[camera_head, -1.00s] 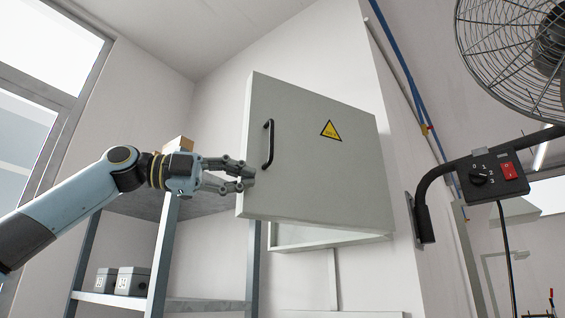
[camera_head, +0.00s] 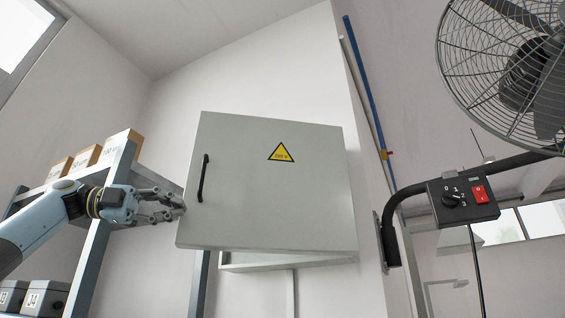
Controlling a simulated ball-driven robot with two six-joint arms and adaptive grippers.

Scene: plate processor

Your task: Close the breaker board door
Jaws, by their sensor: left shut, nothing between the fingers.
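The breaker board door (camera_head: 250,200) is a light grey panel with a yellow warning triangle (camera_head: 281,152) and a black handle (camera_head: 203,178) near its left edge. It stands slightly ajar. A strip of the box body (camera_head: 290,260) shows below it. My left gripper (camera_head: 180,207) is shut and empty, its fingertips at the door's lower left edge. I cannot tell whether they touch it. My right gripper is not in view.
A metal shelf (camera_head: 103,240) with cardboard boxes (camera_head: 88,156) and grey boxes (camera_head: 45,297) stands at the left, behind my arm. A caged fan (camera_head: 520,75) and its control box (camera_head: 463,198) on a black bracket are at the right.

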